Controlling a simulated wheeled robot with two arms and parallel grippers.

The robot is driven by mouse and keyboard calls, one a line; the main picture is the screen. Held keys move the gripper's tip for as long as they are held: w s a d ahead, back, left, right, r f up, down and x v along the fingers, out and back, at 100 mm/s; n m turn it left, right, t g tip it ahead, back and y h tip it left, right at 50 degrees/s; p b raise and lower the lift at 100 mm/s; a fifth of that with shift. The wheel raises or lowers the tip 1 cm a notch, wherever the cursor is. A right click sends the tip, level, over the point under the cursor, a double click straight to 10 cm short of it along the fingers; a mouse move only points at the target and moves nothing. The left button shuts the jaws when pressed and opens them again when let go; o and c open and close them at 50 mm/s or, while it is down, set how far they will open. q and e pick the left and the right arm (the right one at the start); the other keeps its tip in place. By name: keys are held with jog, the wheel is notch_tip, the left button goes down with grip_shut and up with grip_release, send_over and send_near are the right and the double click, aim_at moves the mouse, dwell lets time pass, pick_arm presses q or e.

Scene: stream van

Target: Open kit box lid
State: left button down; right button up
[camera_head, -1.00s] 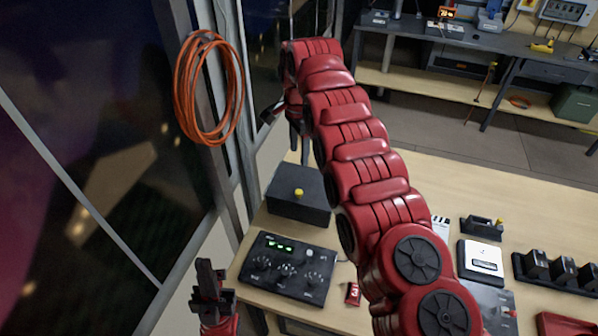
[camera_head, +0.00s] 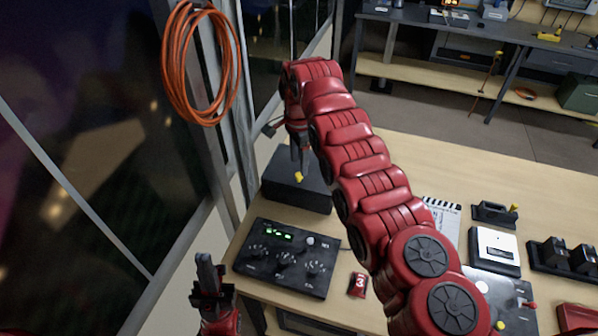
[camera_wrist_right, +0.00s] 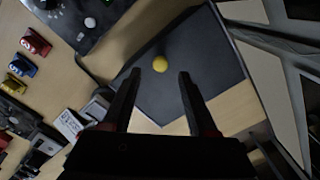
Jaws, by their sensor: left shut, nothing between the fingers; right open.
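The kit box (camera_head: 280,192) is a dark grey box at the table's left back corner, with a yellow knob (camera_head: 299,177) on its lid. The lid looks closed. My right gripper (camera_head: 297,164) points down just above the knob, its arm curving in from the lower right. In the right wrist view the open fingers (camera_wrist_right: 160,74) stand on either side of the line to the knob (camera_wrist_right: 159,64), over the dark lid (camera_wrist_right: 200,82). I cannot tell how much height is left between them. My left gripper (camera_head: 207,268) is shut and empty at the lower left, beside the table.
A black control panel (camera_head: 287,258) with green lights lies in front of the box. A red numbered block (camera_head: 358,285) is beside it. An orange cable coil (camera_head: 200,62) hangs on the window frame at left. Several devices stand on the right of the table.

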aim_at(299, 174)
jog(key=shift+f+p, duration=0.45)
jog(key=shift+f, duration=1.7)
grip_shut()
jog(key=shift+w, duration=0.1)
